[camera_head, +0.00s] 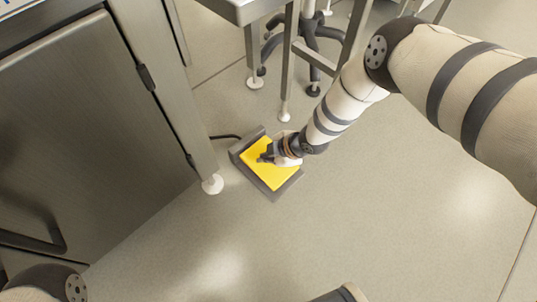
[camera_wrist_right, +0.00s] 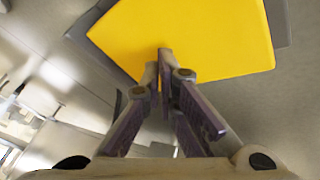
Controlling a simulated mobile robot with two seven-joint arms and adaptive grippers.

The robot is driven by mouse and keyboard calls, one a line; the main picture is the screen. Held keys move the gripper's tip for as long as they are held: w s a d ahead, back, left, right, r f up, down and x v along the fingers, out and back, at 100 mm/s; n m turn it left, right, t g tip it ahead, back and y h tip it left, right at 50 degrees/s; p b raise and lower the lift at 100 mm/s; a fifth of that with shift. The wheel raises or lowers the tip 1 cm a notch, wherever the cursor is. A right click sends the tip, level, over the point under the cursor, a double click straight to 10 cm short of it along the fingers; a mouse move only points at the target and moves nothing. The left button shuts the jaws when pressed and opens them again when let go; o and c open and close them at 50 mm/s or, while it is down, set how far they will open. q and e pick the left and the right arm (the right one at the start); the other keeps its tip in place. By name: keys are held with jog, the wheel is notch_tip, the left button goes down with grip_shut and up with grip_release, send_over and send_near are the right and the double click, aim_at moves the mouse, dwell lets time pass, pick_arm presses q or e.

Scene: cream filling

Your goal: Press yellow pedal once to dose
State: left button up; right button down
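The yellow pedal (camera_head: 272,174) lies on the floor in a grey frame (camera_head: 275,193), with a dark cable at its left. My right gripper (camera_head: 265,156) is over the upper part of the pedal in the head view. In the right wrist view the yellow pedal (camera_wrist_right: 200,35) fills the top, and my right gripper's fingertips (camera_wrist_right: 159,62) are close together at its lower edge, with nothing seen between them. I cannot tell whether they touch the pedal. My left gripper is not in view; only a part of my left arm shows at the bottom left.
A steel cabinet (camera_head: 85,130) stands at the left, with its foot (camera_head: 213,184) close to the pedal frame. Steel table legs (camera_head: 287,75) and a black wheeled base (camera_head: 325,42) are behind the pedal. The floor (camera_head: 380,220) at the right and front is clear.

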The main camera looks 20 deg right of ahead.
jog(key=shift+s+d, duration=0.1)
jog(key=shift+s, duration=0.1)
jog(key=shift+w+r+p, duration=0.2)
jog(key=shift+r+p, duration=0.35)
jog(key=shift+r, duration=0.1)
jog(key=shift+w+r+p, duration=0.15)
jog(key=shift+r+p, duration=0.4)
jog(key=shift+r, duration=0.05)
jog(key=shift+w+r, duration=0.2)
jog(key=shift+r, duration=0.3)
jog(key=shift+a+p, duration=0.2)
jog(key=shift+p, duration=0.1)
jog(key=r+p, duration=0.1)
jog(key=r, duration=0.1)
jog(key=w+r+p, duration=0.1)
jog(key=r, duration=0.2)
jog(key=shift+w+a, duration=0.1)
jog(key=shift+a, duration=0.1)
